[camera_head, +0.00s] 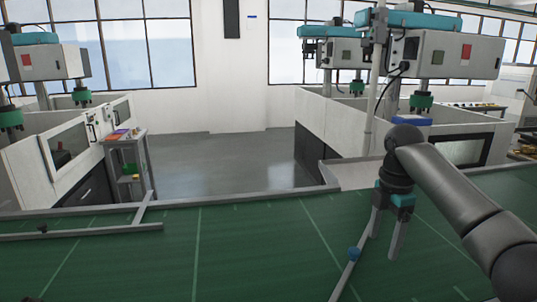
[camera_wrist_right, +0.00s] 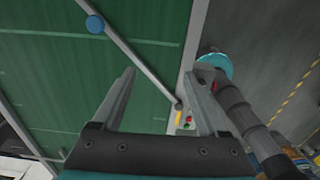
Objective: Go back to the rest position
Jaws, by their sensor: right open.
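My right gripper (camera_head: 385,240) hangs pointing down over the green conveyor surface (camera_head: 255,250), at the right of the head view. Its two grey fingers are apart, with nothing between them. In the right wrist view the gripper (camera_wrist_right: 167,80) also shows open and empty, with the green surface, a grey rail and a floor edge beyond it. A blue round knob (camera_head: 354,253) on a thin grey rail is just left of the fingers in the head view; it also shows in the right wrist view (camera_wrist_right: 95,23), apart from them. My left gripper is out of view.
A grey rail (camera_head: 80,232) lies at the left of the green surface. Beyond the far edge are machines (camera_head: 355,120) at the right, a grey cart (camera_head: 128,165) at the left and open floor between. A small button panel (camera_wrist_right: 187,122) shows in the right wrist view.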

